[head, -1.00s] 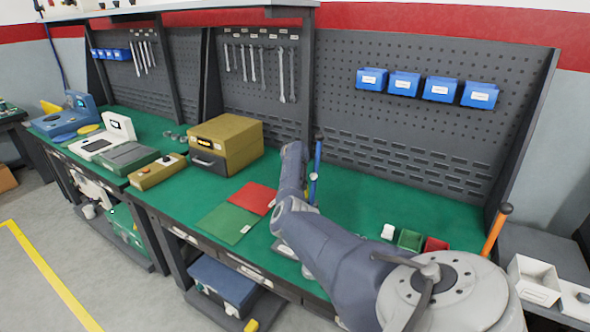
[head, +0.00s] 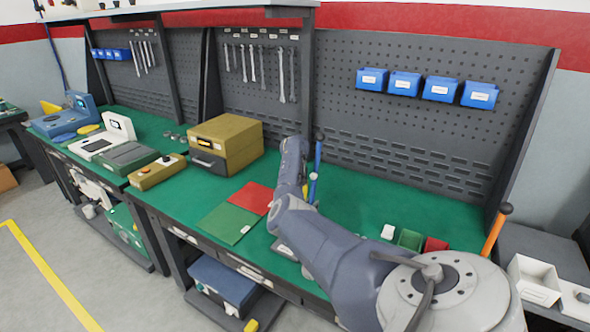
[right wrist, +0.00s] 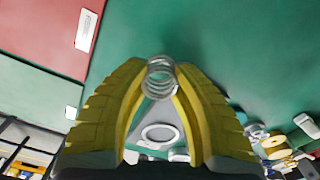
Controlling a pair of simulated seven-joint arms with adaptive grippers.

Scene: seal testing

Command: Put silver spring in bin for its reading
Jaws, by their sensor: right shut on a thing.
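My right gripper (right wrist: 160,85) is shut on a silver spring (right wrist: 160,76), a small wire coil held between the tips of its yellow fingers. In the head view my right arm hides this gripper and the spring. My left gripper is not in view.
A red mat (head: 252,197) and a green mat (head: 230,223) lie left of my arm. A yellow-brown box (head: 226,143) stands behind them. A blue upright post (head: 317,160) rises by my arm. Several rings and small parts (right wrist: 275,140) lie at right in the wrist view.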

